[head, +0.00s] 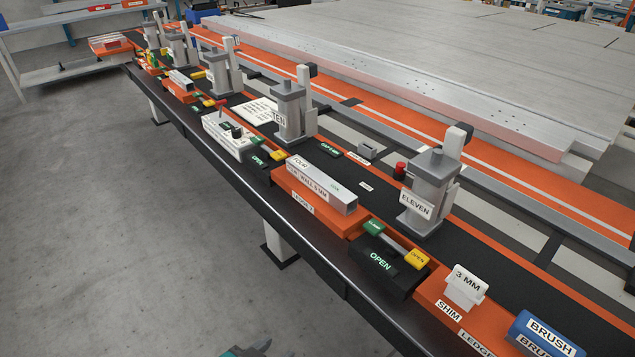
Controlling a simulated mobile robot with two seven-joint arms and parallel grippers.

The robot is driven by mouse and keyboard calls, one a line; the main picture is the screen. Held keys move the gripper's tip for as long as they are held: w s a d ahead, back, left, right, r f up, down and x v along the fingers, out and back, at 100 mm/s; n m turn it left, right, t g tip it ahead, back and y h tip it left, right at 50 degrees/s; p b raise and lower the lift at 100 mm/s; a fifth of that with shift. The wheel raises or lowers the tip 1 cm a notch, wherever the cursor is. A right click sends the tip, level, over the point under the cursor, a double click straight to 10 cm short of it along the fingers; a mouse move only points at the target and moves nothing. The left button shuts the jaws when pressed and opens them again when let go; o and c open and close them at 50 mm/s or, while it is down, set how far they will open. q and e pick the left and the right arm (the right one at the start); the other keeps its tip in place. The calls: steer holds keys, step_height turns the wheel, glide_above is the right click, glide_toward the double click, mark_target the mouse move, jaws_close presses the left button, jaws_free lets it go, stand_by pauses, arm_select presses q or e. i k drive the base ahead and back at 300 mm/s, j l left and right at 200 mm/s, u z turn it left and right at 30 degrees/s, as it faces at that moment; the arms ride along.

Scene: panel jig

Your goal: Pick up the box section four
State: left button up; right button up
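The box section four (322,184) is a grey, square-edged bar labelled "FOUR" and "WALL 5 MM". It lies lengthwise on top of an orange ledge block (312,205) near the front edge of the long bench. Nothing is touching it from above. At the bottom edge of the head view a small dark and teal piece (247,350) shows; I cannot tell what it is.
Clamp posts "TEN" (290,112) and "ELEVEN" (427,195) stand behind the bar. A black "OPEN" block with a green-and-yellow handle (385,262) is right of it; a white control box (228,137) is left. A shim (465,287) and blue brush (543,335) lie further right.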

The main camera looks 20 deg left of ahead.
mark_target(341, 200)
steer(key=i+j+z, duration=0.1)
steer(key=j, duration=0.3)
steer(key=i+j, duration=0.2)
steer(key=j, duration=0.2)
steer(key=i+j+z, duration=0.15)
steer(key=j, duration=0.25)
steer(key=i+j+z, duration=0.1)
steer(key=j, duration=0.35)
